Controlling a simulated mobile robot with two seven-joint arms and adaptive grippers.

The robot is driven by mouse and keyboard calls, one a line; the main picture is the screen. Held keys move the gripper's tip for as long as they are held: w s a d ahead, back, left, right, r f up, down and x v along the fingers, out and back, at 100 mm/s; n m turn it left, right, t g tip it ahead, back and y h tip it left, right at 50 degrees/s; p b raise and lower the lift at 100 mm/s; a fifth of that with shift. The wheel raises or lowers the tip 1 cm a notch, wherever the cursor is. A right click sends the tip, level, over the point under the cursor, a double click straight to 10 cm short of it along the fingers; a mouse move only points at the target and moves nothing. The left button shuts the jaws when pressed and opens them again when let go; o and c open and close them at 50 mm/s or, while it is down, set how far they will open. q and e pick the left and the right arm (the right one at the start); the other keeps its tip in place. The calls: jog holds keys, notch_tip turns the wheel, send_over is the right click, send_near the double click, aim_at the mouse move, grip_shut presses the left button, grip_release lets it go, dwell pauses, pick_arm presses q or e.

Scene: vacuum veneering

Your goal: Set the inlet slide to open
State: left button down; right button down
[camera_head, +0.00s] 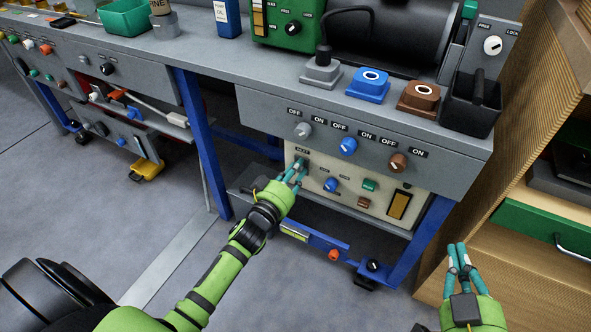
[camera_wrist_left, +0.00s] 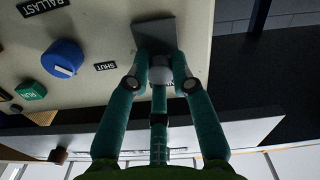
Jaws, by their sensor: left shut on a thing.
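The inlet slide has a pale round knob (camera_wrist_left: 160,73) on a square grey plate (camera_wrist_left: 155,33), close up in the left wrist view. My left gripper (camera_head: 297,168) is at the upper left of the cream panel (camera_head: 322,172), just below the INLET label. In the left wrist view its teal fingers (camera_wrist_left: 160,84) are closed around the slide's knob and hide part of it. A SHUT label (camera_wrist_left: 105,66) lies left of the plate. The slide's other label is hidden or out of view. My right gripper (camera_head: 458,246) is away at the lower right, empty, fingertips close together.
A blue knob (camera_head: 330,185), a green button (camera_head: 369,185) and a brown switch (camera_head: 363,202) are on the same panel. Above it, grey, blue and brown knobs (camera_head: 348,146) line the bench front. A blue bench leg (camera_head: 420,245) stands right of the panel.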

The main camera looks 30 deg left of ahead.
pick_arm(q)
jog(key=shift+w+r, duration=0.1)
jog(key=shift+r, duration=0.15)
jog(key=c, duration=1.1)
grip_release()
jog(key=shift+o, duration=0.2)
jog(key=s, duration=1.2)
jog(key=shift+a, duration=0.2)
jog(key=shift+d, duration=0.1)
